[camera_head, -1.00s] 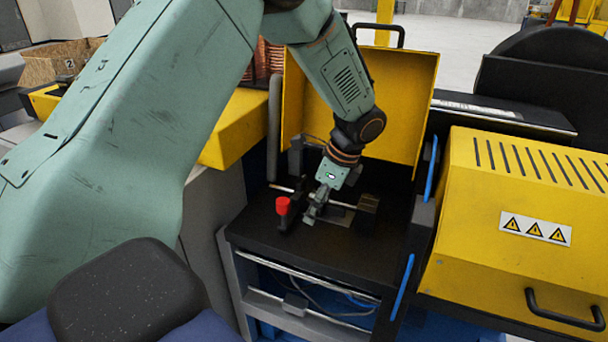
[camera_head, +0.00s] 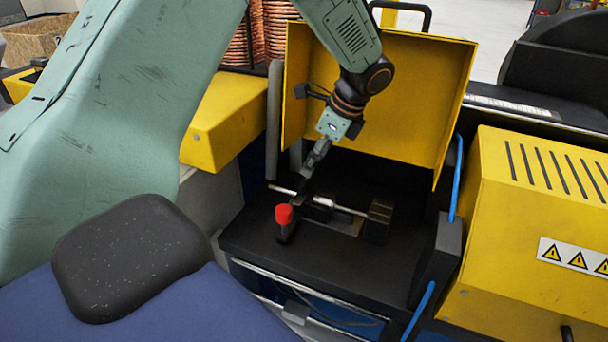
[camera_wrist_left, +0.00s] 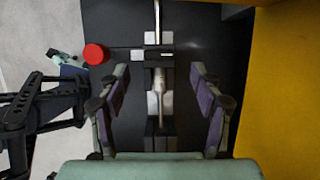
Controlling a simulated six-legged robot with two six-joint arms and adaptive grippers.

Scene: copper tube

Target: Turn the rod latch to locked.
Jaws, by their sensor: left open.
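The rod latch shows as a thin metal rod (camera_head: 346,208) on dark blocks on a black table, with a red knob (camera_head: 284,214) at its near side. In the left wrist view the rod (camera_wrist_left: 157,80) runs up the middle, and the red knob (camera_wrist_left: 95,54) is left of it. My left gripper (camera_head: 312,168) is above and behind the knob, over the rod's left part. In the left wrist view its fingers (camera_wrist_left: 163,95) are open and empty, one on each side of the rod in the picture. My right gripper is not seen.
A raised yellow cover (camera_head: 405,95) stands behind the table; it fills the right of the left wrist view. A black side panel (camera_head: 437,255) and a yellow vented housing (camera_head: 545,225) stand at the right. The black table top (camera_head: 320,265) is clear in front.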

